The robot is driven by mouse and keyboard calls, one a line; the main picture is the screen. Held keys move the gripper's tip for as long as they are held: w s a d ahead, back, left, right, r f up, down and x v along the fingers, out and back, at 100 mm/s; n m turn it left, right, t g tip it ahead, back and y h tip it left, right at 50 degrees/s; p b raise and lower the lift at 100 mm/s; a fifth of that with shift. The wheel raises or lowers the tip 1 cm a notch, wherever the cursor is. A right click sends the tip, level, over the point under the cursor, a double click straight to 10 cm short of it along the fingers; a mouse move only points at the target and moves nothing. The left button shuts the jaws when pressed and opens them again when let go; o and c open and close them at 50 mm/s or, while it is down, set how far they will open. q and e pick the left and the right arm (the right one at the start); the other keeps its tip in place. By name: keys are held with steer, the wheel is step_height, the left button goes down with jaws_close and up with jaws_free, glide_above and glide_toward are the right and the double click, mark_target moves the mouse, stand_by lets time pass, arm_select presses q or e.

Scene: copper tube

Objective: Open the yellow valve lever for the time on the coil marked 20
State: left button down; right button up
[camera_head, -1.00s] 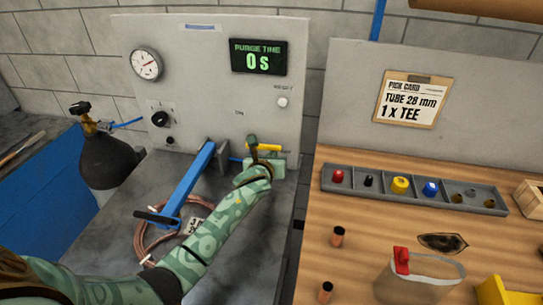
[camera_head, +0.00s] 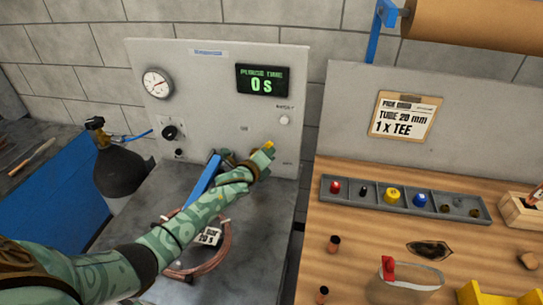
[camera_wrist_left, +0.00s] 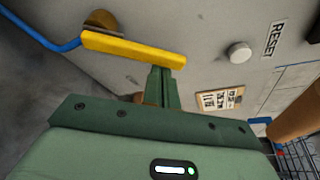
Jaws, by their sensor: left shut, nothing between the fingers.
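The yellow valve lever (camera_wrist_left: 135,50) shows as a bar across the left wrist view; only a small yellow part of it (camera_head: 268,144) shows in the head view. My left gripper (camera_head: 266,156) is at the grey panel beside the lever. Its fingers (camera_wrist_left: 163,78) are shut and empty, their tips at the lever's right part; I cannot tell whether they touch it. The copper coil (camera_head: 189,272) lies on the grey bench below my arm, partly hidden. Its white tag (camera_head: 207,236) reads 20 s. The purge display (camera_head: 262,80) reads 0 s. My right gripper is not in view.
A blue clamp-like bar (camera_head: 203,180) stands close behind my left forearm. A round gauge (camera_head: 157,83) and a reset button (camera_head: 284,120) are on the panel. A dark gas cylinder (camera_head: 122,168) stands left. A parts tray (camera_head: 408,195) sits on the wooden bench at right.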

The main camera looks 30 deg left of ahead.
arm_select(q)
steer(key=shift+s+a+r+n+t+h+b, duration=0.25)
steer(key=shift+a+r+n+t, duration=0.15)
steer(key=shift+a+n, duration=0.55)
steer(key=shift+s+a+r+n+t+h+b, duration=0.15)
steer(key=shift+a+r+n+t, duration=0.3)
steer(key=shift+n, duration=0.8)
steer(key=shift+s+a+r+n+t+h+b, duration=0.15)
steer(key=shift+a+r+n+t+h, duration=0.2)
steer(key=shift+a+n, duration=0.6)
steer(key=shift+d+n, duration=0.1)
steer(key=shift+n, duration=0.15)
steer(key=s+p, duration=0.3)
steer(key=s, duration=0.4)
steer(key=shift+s+a+p, duration=0.25)
steer(key=shift+p, duration=0.15)
